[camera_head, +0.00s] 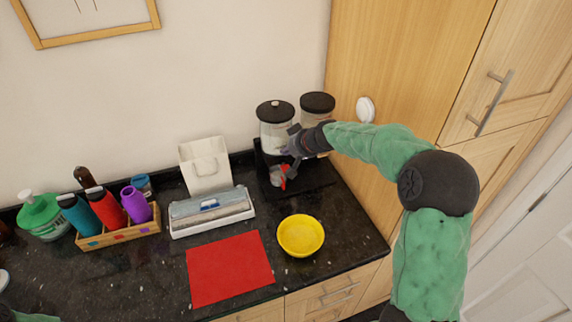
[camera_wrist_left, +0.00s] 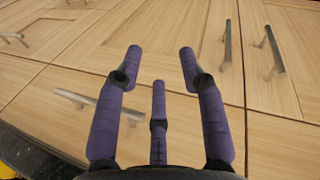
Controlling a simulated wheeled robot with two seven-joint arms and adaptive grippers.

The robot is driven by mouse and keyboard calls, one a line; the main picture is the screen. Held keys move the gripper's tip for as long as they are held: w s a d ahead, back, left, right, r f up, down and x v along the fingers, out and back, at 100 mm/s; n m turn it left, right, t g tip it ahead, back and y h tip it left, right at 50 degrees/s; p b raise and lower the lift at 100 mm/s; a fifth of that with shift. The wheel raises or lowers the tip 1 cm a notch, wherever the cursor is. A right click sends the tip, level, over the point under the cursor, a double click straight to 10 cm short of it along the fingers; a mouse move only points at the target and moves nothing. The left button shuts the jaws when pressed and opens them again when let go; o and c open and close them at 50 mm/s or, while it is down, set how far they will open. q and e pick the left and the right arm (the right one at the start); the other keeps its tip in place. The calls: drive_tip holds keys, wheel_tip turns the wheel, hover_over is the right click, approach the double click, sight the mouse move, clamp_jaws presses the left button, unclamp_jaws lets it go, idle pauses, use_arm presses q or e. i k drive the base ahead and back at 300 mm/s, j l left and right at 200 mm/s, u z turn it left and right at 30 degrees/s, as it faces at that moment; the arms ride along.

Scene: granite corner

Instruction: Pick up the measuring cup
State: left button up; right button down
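A small clear cup with a red part (camera_head: 278,176), which looks like the measuring cup, is under the left dispenser at the back of the counter. My right gripper (camera_head: 289,151) is just above it, in front of the dispensers. It is small and partly hidden by its own wrist, so I cannot tell whether its fingers are open or touch the cup. My left gripper (camera_wrist_left: 160,64) is open and empty in the left wrist view, its purple fingers spread in front of wooden cabinet fronts.
Two black-lidded dispensers (camera_head: 276,128) stand on a dark base. A yellow bowl (camera_head: 301,236), a red mat (camera_head: 229,269), a long box (camera_head: 211,212) and a white bag (camera_head: 205,166) are on the dark counter. A wooden bottle rack (camera_head: 119,234) is at left. A tall cabinet borders the right.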

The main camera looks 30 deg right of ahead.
sight(278, 179)
drive_tip(key=k+l, duration=0.1)
drive_tip(key=k, duration=0.9)
